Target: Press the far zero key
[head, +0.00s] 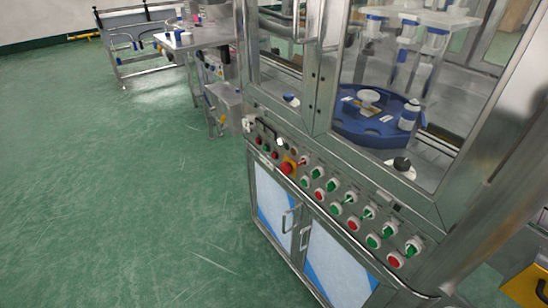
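The crimping machine's sloped control panel (340,200) runs along its front, from the far left end to the near right. It carries several green buttons (331,185), several red buttons (352,224) and a red emergency-stop button on a yellow plate (288,167). At the panel's far end are a dark rectangular unit (266,130) and small red buttons below it. No label is readable, so I cannot tell which key is the zero key. Neither my left nor my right gripper shows in the head view.
Metal-framed glass doors (400,100) stand above the panel, with a blue round turntable (365,125) behind them. Cabinet doors with handles (302,238) are below. The green floor (110,200) at the left is clear. A metal table (195,38) stands at the back.

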